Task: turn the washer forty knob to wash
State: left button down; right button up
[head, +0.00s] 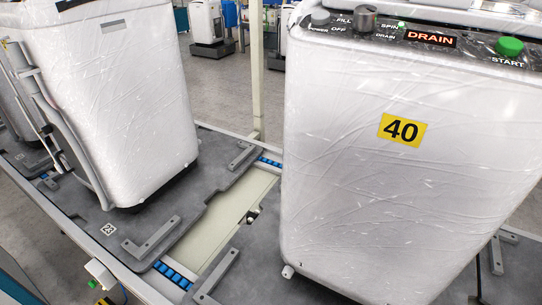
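The washer (385,190) with a yellow "40" label (402,130) stands at the right, wrapped in clear film. The lit display (430,39) reads DRAIN in orange. A small green light glows near SPIN. The knob's exact pointing direction is too small to tell. Neither of my grippers is in view.
Another film-wrapped washer (110,90) stands at the left with a hose on its side. Both rest on grey pallets (150,215) on a conveyor with blue rollers (175,276). A pale post (256,70) rises behind the gap between them. More machines stand in the background.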

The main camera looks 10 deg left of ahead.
aim_at(365, 18)
jog(key=k+l+u, duration=0.1)
jog(key=k+l, duration=0.3)
jog(key=l, duration=0.2)
jog(key=k+l, duration=0.4)
jog(key=l, duration=0.15)
jog(key=k+l+u, duration=0.15)
jog(key=k+l, duration=0.25)
jog(key=l, duration=0.2)
